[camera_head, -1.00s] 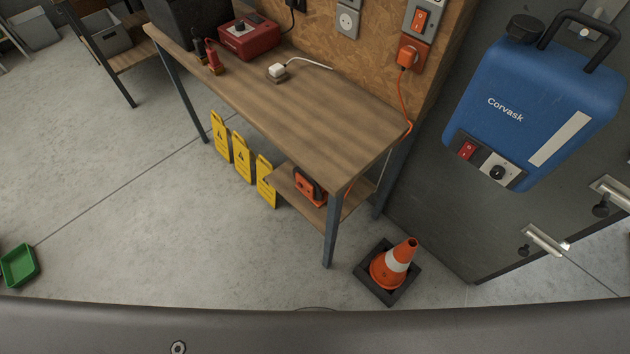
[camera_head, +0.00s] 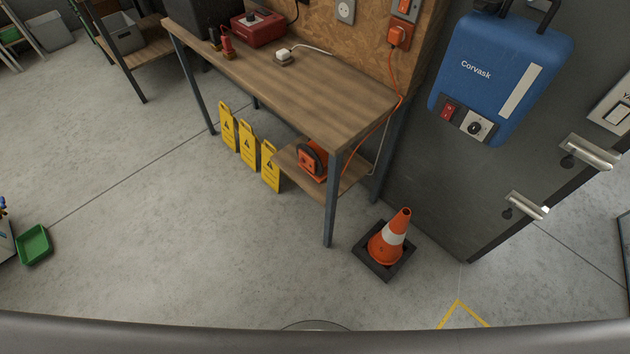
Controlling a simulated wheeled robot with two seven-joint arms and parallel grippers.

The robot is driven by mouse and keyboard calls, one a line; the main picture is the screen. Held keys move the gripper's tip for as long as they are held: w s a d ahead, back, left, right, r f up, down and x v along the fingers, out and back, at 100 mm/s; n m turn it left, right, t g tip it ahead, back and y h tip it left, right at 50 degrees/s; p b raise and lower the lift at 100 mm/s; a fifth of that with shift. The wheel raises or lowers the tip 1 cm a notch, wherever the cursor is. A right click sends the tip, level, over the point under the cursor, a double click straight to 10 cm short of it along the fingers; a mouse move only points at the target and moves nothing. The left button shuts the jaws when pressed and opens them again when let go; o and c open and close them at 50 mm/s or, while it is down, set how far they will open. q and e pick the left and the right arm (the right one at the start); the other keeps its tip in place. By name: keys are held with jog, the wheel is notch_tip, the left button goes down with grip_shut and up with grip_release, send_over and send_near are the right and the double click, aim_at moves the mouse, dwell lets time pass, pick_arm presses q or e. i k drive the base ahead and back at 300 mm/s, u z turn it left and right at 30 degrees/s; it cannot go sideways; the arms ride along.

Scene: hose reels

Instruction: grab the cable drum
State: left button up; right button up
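The cable drum (camera_head: 313,160), orange with a dark round reel, sits on the low shelf (camera_head: 290,158) under the wooden workbench. The bench top and front leg partly hide it. An orange cable (camera_head: 390,115) runs from an orange plug (camera_head: 398,36) on the wall panel down past the bench edge towards the drum. Neither of my grippers is in view.
The workbench (camera_head: 300,85) bears a red box (camera_head: 258,27) and a white plug. Several yellow signs (camera_head: 248,147) stand beside the low shelf. A traffic cone (camera_head: 391,238) stands right of the front leg. A blue Corvask unit (camera_head: 500,70) hangs at right. The floor in front is clear.

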aim_at(316, 165)
jog(key=k, duration=0.4)
jog(key=z, duration=1.9)
jog(key=i, duration=1.9)
jog(key=u, duration=1.7)
